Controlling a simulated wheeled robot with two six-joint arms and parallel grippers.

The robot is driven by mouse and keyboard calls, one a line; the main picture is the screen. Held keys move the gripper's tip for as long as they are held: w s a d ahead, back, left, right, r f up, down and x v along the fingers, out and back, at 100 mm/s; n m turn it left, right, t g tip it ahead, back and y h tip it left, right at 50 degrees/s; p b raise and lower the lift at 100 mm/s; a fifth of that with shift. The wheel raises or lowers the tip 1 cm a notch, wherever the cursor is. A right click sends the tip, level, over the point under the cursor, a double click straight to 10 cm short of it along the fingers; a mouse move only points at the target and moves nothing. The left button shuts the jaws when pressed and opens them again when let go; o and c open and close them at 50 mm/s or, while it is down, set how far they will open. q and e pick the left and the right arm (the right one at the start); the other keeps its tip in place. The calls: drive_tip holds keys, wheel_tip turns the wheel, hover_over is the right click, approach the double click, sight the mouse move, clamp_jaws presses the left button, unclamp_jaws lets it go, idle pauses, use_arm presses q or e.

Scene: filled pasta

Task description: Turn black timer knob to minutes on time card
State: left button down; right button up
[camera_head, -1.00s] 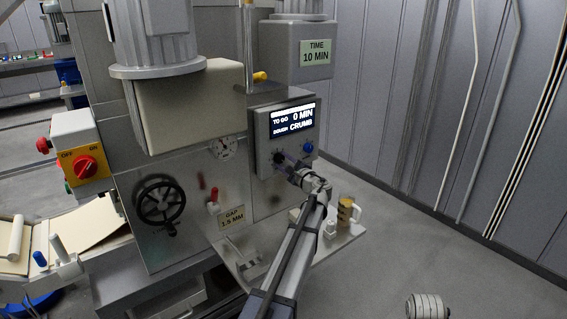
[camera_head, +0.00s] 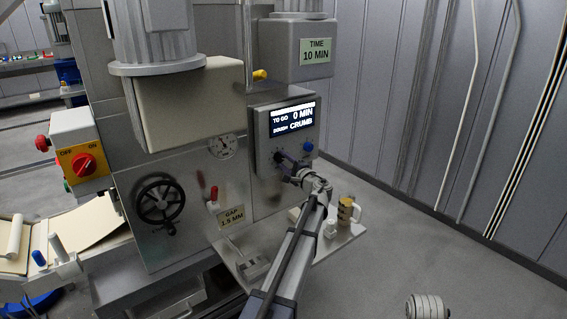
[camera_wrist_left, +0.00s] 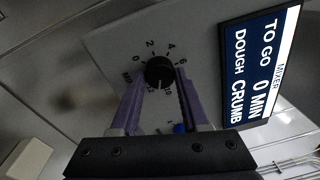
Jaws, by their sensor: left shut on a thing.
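The black timer knob (camera_wrist_left: 159,72) sits on the grey mixer panel, inside a dial marked with numbers. The knob also shows partly in the head view (camera_head: 277,156). My left gripper (camera_wrist_left: 160,80) is shut on the knob, one purple finger on each side. In the head view the left gripper (camera_head: 284,160) reaches the panel from the lower right. The display (camera_head: 292,117) reads TO GO 0 MIN and DOUGH CRUMB. The time card (camera_head: 317,50) reads TIME 10 MIN. My right gripper is not in view.
A blue knob (camera_head: 308,146) is at the panel's right. A handwheel (camera_head: 160,203), a red-tipped lever (camera_head: 213,193) and a GAP 1.5 MM card (camera_head: 232,216) are to the left. A shelf with a brass piece (camera_head: 345,211) lies below the panel. Open floor is at the right.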

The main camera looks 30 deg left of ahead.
use_arm(q)
drive_tip(key=shift+n+b, duration=0.3)
drive_tip(key=shift+n, duration=2.1)
drive_tip(key=shift+c, duration=1.9)
unclamp_jaws()
drive_tip(key=shift+d, duration=0.1)
drive_tip(key=v, duration=0.7)
drive_tip(key=shift+d+f, duration=0.15)
drive_tip(key=shift+d, duration=0.15)
drive_tip(key=shift+s, duration=0.1)
